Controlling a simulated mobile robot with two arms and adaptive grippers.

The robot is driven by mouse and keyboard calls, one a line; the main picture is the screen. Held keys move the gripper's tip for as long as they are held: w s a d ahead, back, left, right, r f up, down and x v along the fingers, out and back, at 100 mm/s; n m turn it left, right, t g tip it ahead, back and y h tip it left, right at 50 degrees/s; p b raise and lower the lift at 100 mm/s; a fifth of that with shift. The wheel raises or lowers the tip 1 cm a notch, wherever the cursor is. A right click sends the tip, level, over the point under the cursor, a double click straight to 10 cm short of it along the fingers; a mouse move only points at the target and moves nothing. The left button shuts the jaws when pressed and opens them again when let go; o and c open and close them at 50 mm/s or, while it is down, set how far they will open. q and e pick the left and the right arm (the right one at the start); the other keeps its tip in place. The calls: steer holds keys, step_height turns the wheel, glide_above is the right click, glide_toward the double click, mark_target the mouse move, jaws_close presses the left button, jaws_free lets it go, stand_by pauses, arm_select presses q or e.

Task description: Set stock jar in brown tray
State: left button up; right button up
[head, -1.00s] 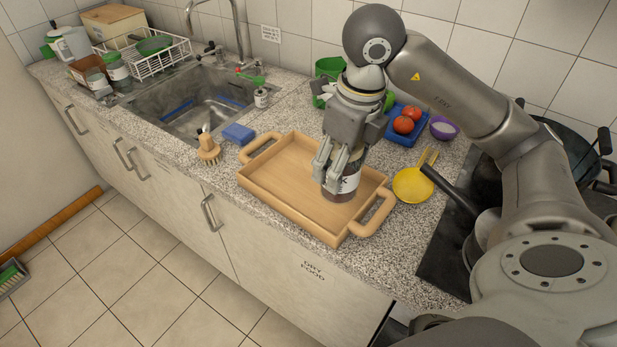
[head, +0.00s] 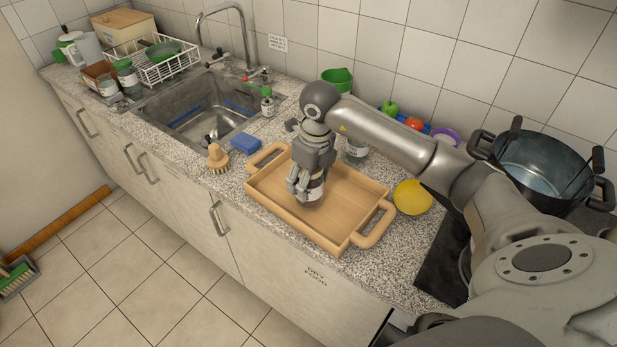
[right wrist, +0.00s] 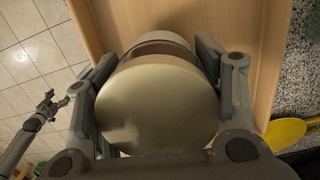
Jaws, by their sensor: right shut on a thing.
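The stock jar (head: 317,189), with a white label and dark contents, is held upright in my right gripper (head: 304,188). It is over the floor of the brown tray (head: 345,205), near its middle; I cannot tell whether its base touches. In the right wrist view the jar's round pale lid (right wrist: 160,105) fills the space between the two fingers of the right gripper (right wrist: 160,58), with the tray (right wrist: 262,60) beneath. My left gripper (right wrist: 50,105) shows small at the left of the right wrist view; its jaw state is unclear.
A glass jar (head: 356,153) stands behind the tray, partly hidden by my arm. A yellow item (head: 412,198) lies right of the tray, and a large pot (head: 545,165) stands farther right. A wooden brush (head: 217,160) and blue sponge (head: 244,143) sit left, near the sink (head: 205,105).

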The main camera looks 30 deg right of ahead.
steer(key=shift+f, duration=0.5)
arm_select(q)
steer(key=shift+r, duration=0.35)
arm_select(e)
steer(key=shift+f, duration=0.25)
arm_select(q)
steer(key=shift+f, duration=0.15)
arm_select(e)
steer(key=o, duration=1.4)
steer(key=shift+r, duration=0.1)
